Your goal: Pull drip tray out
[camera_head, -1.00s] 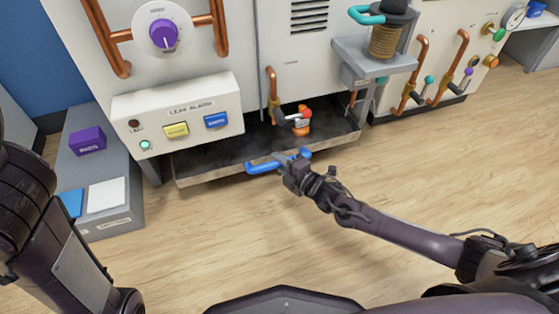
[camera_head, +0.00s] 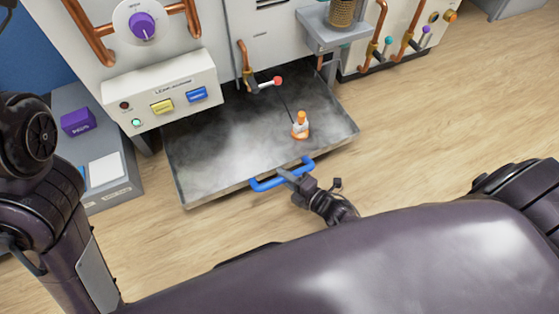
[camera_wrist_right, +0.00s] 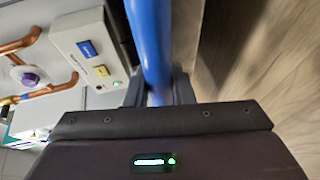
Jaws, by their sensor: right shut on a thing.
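The drip tray (camera_head: 225,150) is a shallow grey metal tray, drawn far out from under the cabinet. White mist lies over its floor. A blue handle (camera_head: 268,184) runs along its front edge. My right gripper (camera_head: 291,176) is shut on this handle; in the right wrist view the blue bar (camera_wrist_right: 150,45) passes between the fingers. A small orange and white bottle (camera_head: 300,127) stands in the tray at the right. The left gripper is not in view; only my left arm shows at the left edge.
The cabinet carries a leak alarm box (camera_head: 160,97) with yellow and blue buttons and a lit green lamp. A copper pipe with a red-tipped lever (camera_head: 277,81) hangs over the tray's back. A grey side unit (camera_head: 107,195) stands at left. Wooden floor (camera_head: 430,130) is clear at right.

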